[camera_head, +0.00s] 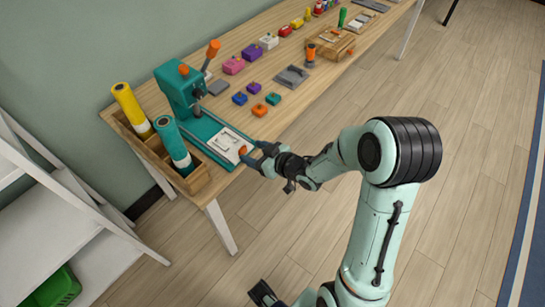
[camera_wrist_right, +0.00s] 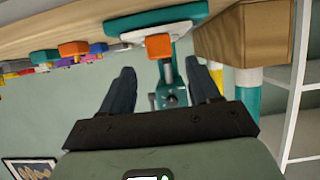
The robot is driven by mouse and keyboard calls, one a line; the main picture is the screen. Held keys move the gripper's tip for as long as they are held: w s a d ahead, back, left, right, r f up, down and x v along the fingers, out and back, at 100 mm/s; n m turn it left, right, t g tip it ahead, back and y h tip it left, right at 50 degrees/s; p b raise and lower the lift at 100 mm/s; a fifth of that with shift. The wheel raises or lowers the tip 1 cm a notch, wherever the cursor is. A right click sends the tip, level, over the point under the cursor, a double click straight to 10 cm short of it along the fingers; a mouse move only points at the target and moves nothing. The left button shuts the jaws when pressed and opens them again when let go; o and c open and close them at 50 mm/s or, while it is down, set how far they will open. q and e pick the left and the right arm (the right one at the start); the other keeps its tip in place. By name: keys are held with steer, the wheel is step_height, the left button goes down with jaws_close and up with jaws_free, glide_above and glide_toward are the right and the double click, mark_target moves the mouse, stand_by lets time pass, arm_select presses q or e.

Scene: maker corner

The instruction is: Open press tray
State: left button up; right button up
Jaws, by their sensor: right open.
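The teal press (camera_head: 180,88) with an orange-tipped lever stands at the near left end of the wooden table. Its tray (camera_head: 228,142), a white plate on a teal base, lies in front of the press with an orange knob (camera_head: 242,151) at its front. My right gripper (camera_head: 256,154) is open at the table edge, its fingers pointing at the knob. In the wrist view the knob (camera_wrist_right: 159,46) sits ahead of the fingertips and in line with the gap between them, with nothing gripped. I cannot tell how far out the tray is.
A wooden holder (camera_head: 197,180) with yellow and teal cylinders stands just left of the tray. Small coloured blocks (camera_head: 240,98) and a grey plate (camera_head: 291,77) lie farther along the table. White shelves (camera_head: 60,190) stand at left. The floor right of the table is open.

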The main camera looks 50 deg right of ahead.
arm_select(q)
steer(key=f+b, duration=0.1)
steer(key=b, duration=0.1)
steer(key=w+f+b, duration=0.1)
steer(key=shift+w+f+b, duration=0.1)
steer(key=shift+f+b, duration=0.25)
steer(key=shift+f, duration=0.05)
arm_select(e)
steer(key=v, duration=0.9)
steer(key=shift+s+r, duration=0.15)
steer(key=shift+s, duration=0.25)
steer(key=a+f+m+g+p, duration=0.2)
steer(key=a+f+g+p, duration=0.1)
steer(key=f, duration=0.5)
steer(key=a+f+m+g+p, duration=0.2)
steer(key=a+f+g+p, duration=0.15)
steer(key=f, duration=0.45)
arm_select(q)
step_height(320, 180, up, 11)
steer(key=w+p, duration=0.1)
steer(key=p, duration=0.4)
arm_select(e)
steer(key=s+a+f+m+g+y, duration=0.1)
steer(key=s+a+f+g+y, duration=0.1)
steer(key=s+a+f+g, duration=0.6)
steer(key=s+a+f, duration=0.3)
steer(key=s+a, duration=0.3)
steer(key=a, duration=0.1)
steer(key=shift+s+a, duration=0.15)
steer(key=shift+s, duration=0.2)
